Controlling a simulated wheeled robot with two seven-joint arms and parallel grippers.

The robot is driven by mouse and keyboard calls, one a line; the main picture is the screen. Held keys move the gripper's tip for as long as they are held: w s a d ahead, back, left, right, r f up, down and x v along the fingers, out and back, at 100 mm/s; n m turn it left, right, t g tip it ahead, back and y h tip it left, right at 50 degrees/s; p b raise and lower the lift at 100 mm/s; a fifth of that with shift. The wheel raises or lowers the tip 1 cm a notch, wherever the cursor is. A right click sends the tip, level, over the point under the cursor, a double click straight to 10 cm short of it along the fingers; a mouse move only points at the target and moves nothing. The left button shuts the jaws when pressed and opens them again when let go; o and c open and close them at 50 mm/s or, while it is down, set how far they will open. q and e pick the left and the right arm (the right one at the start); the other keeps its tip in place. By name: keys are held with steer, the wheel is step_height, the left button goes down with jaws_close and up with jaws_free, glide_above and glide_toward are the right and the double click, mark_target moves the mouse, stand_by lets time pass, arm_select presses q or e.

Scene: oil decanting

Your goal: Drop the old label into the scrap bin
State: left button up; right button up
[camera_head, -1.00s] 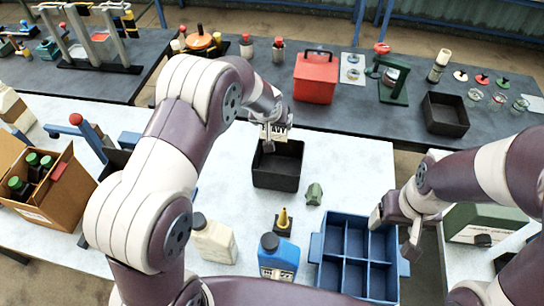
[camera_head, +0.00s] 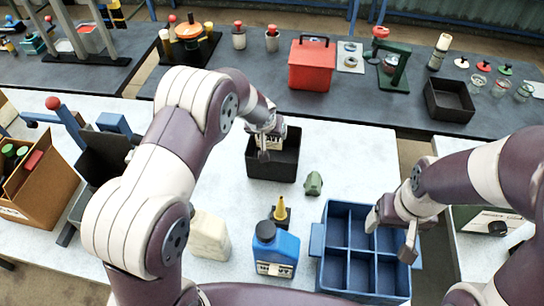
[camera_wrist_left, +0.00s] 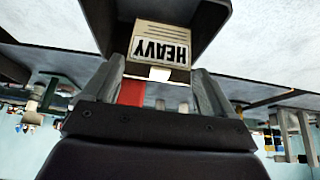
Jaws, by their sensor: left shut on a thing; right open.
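My left gripper (camera_head: 264,140) is shut on the old label (camera_wrist_left: 160,47), a cream card with the word HEAVY on it. The label also shows in the head view (camera_head: 279,137), partly hidden by the fingers. They are at the far part of a black open bin (camera_head: 273,171) on the white table, which looks like the scrap bin. In the left wrist view the bin's dark wall (camera_wrist_left: 205,25) surrounds the label. I cannot tell whether the label touches the bin. My right gripper (camera_head: 393,236) is open and empty over the blue divided crate (camera_head: 337,272).
A blue bottle (camera_head: 276,250), a yellow-tipped funnel (camera_head: 281,210), a cream jug (camera_head: 210,236) and a small green object (camera_head: 314,183) stand near the bin. A cardboard box (camera_head: 42,190) with green-capped bottles is at left. Another black tray (camera_head: 449,101) sits on the back table.

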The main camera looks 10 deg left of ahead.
arm_select(q)
steer(key=o, duration=0.9)
steer(key=shift+w, duration=0.1)
steer(key=shift+o, duration=0.2)
steer(key=b+v, duration=0.2)
steer(key=v, duration=1)
steer(key=shift+r, duration=0.3)
